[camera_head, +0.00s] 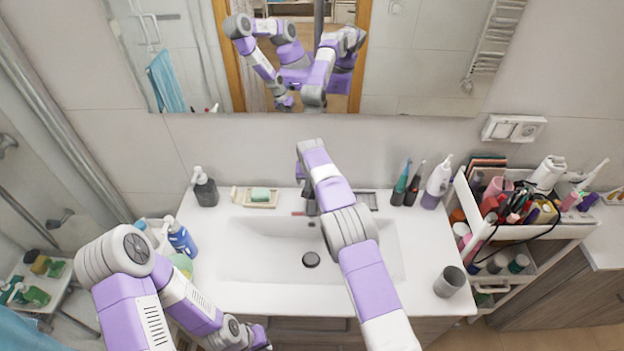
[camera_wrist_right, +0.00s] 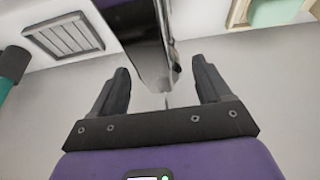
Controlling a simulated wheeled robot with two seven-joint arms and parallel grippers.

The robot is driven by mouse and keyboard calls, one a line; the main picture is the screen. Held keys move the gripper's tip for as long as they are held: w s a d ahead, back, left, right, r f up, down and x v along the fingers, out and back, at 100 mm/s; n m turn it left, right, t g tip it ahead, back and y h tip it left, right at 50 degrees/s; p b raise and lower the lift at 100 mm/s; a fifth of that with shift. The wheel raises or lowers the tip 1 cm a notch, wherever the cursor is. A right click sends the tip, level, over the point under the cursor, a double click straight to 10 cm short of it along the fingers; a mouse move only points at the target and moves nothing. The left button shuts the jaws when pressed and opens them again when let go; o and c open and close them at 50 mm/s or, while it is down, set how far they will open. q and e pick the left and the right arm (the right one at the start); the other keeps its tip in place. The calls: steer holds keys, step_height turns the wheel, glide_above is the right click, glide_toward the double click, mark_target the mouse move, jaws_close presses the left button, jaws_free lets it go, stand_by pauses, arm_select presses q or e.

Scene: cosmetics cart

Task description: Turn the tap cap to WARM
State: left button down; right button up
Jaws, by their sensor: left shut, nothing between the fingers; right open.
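The dark, shiny tap (camera_head: 311,207) stands at the back of the white sink, partly hidden by my right arm in the head view. In the right wrist view the tap (camera_wrist_right: 150,55) comes down from the top between the two dark fingers of my right gripper (camera_wrist_right: 161,67). That gripper is open, with a gap visible on both sides of the tap. I cannot make out the cap's marking or its turn. My left gripper (camera_head: 263,346) is shut and empty, low in the head view in front of the counter, partly cut off by the bottom edge.
A soap dish (camera_head: 240,200) and a dark pump bottle (camera_head: 205,188) stand left of the tap. Right of it are a grated tray (camera_head: 367,200), toothbrushes and a bottle (camera_head: 437,185). A grey cup (camera_head: 449,281) stands front right. A loaded cart (camera_head: 560,232) stands further right.

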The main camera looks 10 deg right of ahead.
steer(key=shift+b+v, duration=0.5)
steer(key=shift+v, duration=3.3)
